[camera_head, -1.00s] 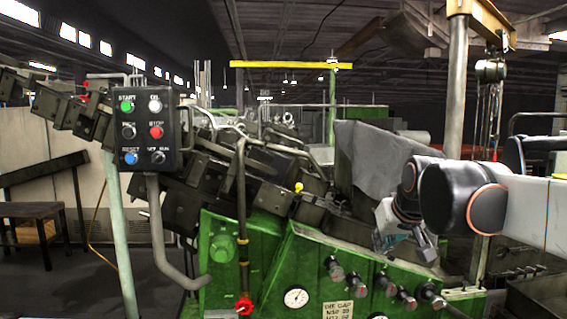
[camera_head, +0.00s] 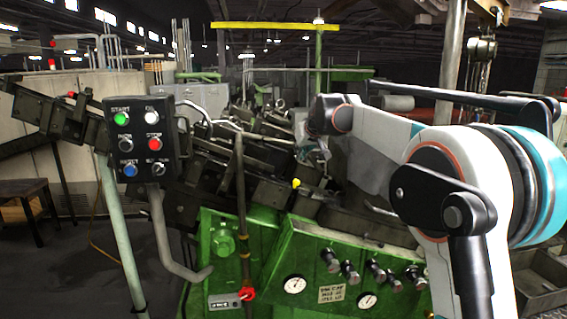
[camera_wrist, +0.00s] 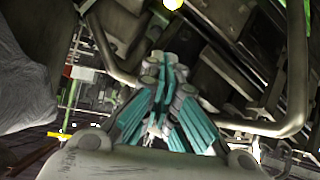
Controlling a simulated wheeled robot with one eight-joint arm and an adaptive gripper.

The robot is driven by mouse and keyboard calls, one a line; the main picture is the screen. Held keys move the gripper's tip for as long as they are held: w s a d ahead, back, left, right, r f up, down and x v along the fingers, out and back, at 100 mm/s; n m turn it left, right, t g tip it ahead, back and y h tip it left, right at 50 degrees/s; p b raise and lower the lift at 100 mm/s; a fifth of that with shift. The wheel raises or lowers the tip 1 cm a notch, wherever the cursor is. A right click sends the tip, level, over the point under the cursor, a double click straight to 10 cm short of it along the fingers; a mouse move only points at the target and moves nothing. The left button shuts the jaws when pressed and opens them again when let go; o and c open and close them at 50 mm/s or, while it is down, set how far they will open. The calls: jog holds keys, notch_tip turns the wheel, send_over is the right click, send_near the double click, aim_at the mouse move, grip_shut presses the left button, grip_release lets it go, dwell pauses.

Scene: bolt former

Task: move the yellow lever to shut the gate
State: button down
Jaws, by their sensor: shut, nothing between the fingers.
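The yellow lever shows as a small yellow knob (camera_head: 296,183) on the dark mechanism above the green machine body. My gripper (camera_wrist: 165,60) has teal fingers drawn together, shut and empty, apart from the knob. In the head view my gripper (camera_head: 322,147) is small and partly hidden, above and to the right of the knob. The lever's shaft and the gate are hard to make out among the dark parts.
A control box (camera_head: 141,139) with buttons stands at the left. A bent pipe (camera_head: 241,200) rises in front of the mechanism. A curved metal rail (camera_wrist: 255,127) lies close to my fingers. The green panel (camera_head: 315,255) carries gauges and black knobs.

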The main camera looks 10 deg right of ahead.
jog(key=shift+w+a+r, duration=0.1)
jog(key=shift+w+a, duration=0.05)
jog(key=shift+w, duration=0.1)
jog(key=p+x, duration=0.2)
jog(key=x, duration=0.8)
jog(key=s, duration=0.1)
jog(key=s+f+p, duration=0.1)
jog(key=s+f, duration=0.1)
jog(key=shift+s+d, duration=0.3)
jog(key=shift+s, duration=0.05)
dwell(0.3)
